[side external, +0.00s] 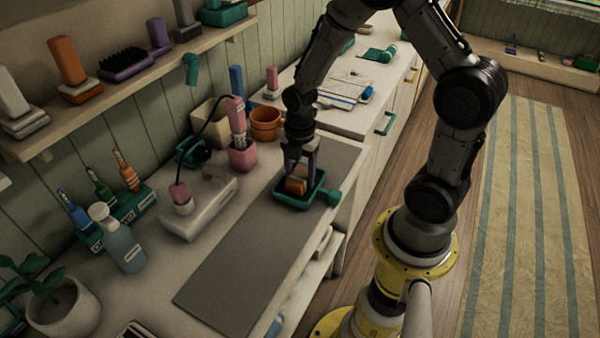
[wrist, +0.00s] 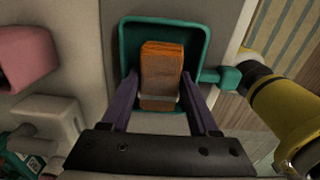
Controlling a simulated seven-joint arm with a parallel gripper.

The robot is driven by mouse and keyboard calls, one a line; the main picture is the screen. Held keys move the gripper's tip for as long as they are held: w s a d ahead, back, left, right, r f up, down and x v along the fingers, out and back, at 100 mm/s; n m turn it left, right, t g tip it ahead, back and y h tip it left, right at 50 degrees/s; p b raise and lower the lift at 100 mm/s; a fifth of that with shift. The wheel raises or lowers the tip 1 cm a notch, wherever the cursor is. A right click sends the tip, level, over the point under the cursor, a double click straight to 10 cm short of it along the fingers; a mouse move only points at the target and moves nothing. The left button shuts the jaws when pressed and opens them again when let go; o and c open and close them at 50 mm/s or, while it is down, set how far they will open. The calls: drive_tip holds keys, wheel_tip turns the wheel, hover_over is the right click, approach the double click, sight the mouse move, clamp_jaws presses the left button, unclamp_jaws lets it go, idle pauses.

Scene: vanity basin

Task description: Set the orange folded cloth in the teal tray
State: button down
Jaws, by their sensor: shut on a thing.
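The orange folded cloth (side external: 296,185) is a small block with a pale band around it. In the wrist view the cloth (wrist: 162,70) stands between the two fingers of my gripper (wrist: 160,95), which are shut on it. The teal tray (side external: 281,200) lies on the grey mat with its handle to the right. My gripper (side external: 299,165) points down over the tray, and the cloth is within the tray's rim. In the wrist view the tray's rim (wrist: 124,40) shows around the cloth. I cannot tell whether the cloth touches the tray floor.
A white box with a corded device (side external: 200,208) is to the left. The grey mat (side external: 235,262) is bare toward the front. The counter edge is close on the right.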

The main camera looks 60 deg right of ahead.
sight(300, 174)
drive_tip(key=shift+f, duration=0.25)
drive_tip(key=shift+c, duration=0.3)
unclamp_jaws()
drive_tip(key=c, duration=0.4)
wheel_tip(300, 174, up, 14)
idle(0.7)
drive_tip(key=shift+f, duration=0.1)
